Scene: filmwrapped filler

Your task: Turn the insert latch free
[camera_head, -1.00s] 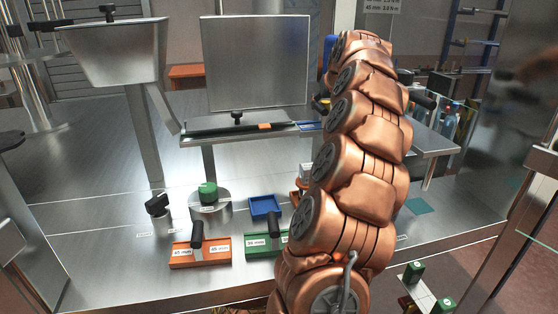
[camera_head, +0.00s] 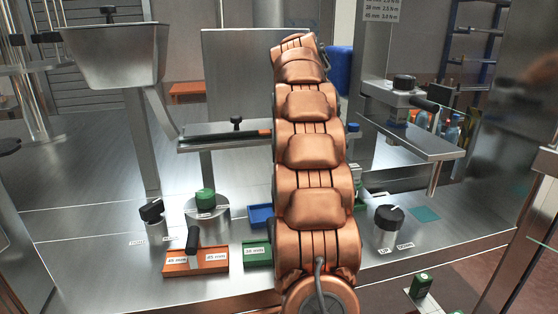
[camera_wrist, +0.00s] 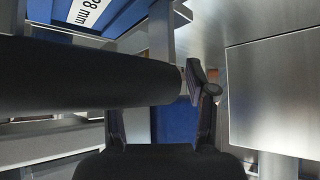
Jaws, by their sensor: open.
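In the wrist view my gripper (camera_wrist: 162,115) has its two dark fingers apart, with a blue surface (camera_wrist: 175,122) showing behind the gap. A thick black rounded bar (camera_wrist: 90,75) crosses from the left in front of the camera and ends near the right finger. It may be the latch handle, but I cannot tell, nor whether a finger touches it. A blue part (camera_wrist: 120,12) with a partly cut-off "8 mm" label shows at the top. In the head view my arm hides my gripper and whatever is in front of it.
An orange insert (camera_head: 205,262) with a black handle, a green tray (camera_head: 256,254) and a blue tray (camera_head: 260,217) lie on the bench. A black knob (camera_head: 389,215) stands right of my arm. A hopper (camera_head: 115,60) is at left. A metal block (camera_wrist: 275,95) borders the wrist view.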

